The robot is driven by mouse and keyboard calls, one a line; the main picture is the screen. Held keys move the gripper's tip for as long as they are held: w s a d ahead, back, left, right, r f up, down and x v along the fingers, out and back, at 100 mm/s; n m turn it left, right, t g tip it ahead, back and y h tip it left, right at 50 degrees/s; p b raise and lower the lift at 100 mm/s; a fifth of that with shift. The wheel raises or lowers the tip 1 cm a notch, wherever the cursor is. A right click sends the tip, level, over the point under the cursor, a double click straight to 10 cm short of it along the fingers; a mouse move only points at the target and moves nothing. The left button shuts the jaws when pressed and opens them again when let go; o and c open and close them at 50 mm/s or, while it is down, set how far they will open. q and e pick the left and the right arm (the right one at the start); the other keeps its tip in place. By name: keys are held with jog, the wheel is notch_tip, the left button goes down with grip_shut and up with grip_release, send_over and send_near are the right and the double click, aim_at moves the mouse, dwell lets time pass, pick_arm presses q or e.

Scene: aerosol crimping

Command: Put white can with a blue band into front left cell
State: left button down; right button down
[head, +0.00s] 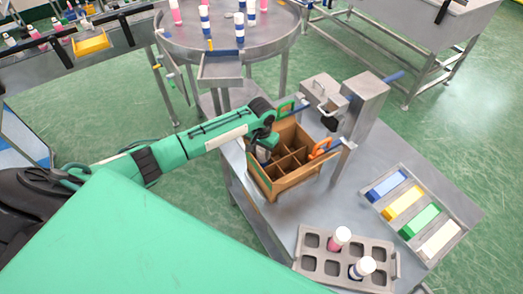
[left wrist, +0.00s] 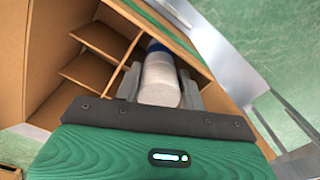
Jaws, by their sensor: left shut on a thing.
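The white can with a blue band (left wrist: 158,82) is between the fingers of my left gripper (left wrist: 160,88) in the left wrist view, its blue part on the far side. In the head view my left gripper (head: 264,150) reaches down at the left side of the brown divided crate (head: 290,184). The crate's dividers and cells also show in the left wrist view (left wrist: 92,72). The can's far end is down among the crate walls; whether it touches the bottom is hidden. The gripper covers most of the can in the head view. My right gripper is not in view.
The crate has an orange handle (head: 320,148) and a green handle (head: 284,108). A grey crimping machine (head: 362,108) stands close behind it. A grey tray (head: 318,264) holds two cans at the front; a rack of coloured blocks (head: 425,215) lies right. A round table (head: 180,40) holds several cans.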

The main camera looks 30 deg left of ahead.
pick_arm(q)
jog(key=shift+f, duration=0.3)
jog(key=c, duration=0.9)
grip_release()
jog(key=shift+o, duration=0.7)
jog(key=shift+r, duration=0.1)
jog(key=shift+r+b, duration=0.35)
jog(key=shift+r, duration=0.05)
notch_tip(320, 180, up, 13)
jog(key=b, duration=0.3)
